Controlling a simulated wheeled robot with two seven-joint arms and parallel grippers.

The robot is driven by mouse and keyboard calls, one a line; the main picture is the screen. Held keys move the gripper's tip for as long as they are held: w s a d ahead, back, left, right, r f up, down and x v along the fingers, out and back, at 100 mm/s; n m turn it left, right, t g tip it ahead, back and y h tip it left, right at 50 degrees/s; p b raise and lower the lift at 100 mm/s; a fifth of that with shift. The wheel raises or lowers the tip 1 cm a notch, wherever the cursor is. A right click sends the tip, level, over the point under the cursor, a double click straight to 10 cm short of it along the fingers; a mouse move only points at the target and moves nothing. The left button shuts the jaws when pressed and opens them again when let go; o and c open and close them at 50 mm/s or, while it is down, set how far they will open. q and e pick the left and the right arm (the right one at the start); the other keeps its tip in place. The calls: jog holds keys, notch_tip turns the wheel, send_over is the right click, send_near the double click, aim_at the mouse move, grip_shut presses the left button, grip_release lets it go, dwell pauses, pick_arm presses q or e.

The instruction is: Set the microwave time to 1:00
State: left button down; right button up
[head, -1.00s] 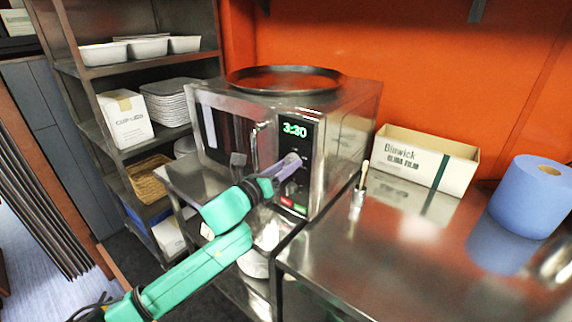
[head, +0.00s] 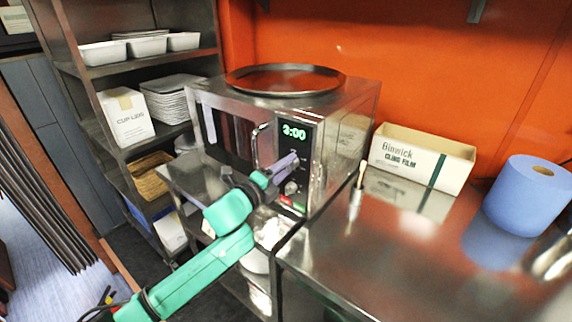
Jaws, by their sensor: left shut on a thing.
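The microwave (head: 345,135) is a steel box on a steel stand, its door on the left and a dark control panel on the right. Its green display (head: 294,131) ends in :00; the first digit looks like 2 or 3. My left gripper (head: 288,163) reaches the panel below the display, its fingers shut on the upper time knob, which they mostly hide. A lower round knob (head: 291,188) shows just below the fingers. A red button (head: 285,200) and a green button (head: 299,207) sit at the panel's bottom. My right gripper is out of view.
A round dark tray (head: 285,79) lies on the microwave. The steel counter (head: 400,255) at right holds a cling film box (head: 412,160), a blue paper roll (head: 522,200) and a brush in a small pot (head: 356,196). A shelf rack with containers stands at left.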

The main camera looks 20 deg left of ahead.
pick_arm(q)
jog(key=shift+a+r+n+p, duration=0.1)
jog(key=shift+n+p, duration=4.15)
jog(key=shift+n, duration=6.15)
jog(key=shift+c, duration=1.8)
grip_release()
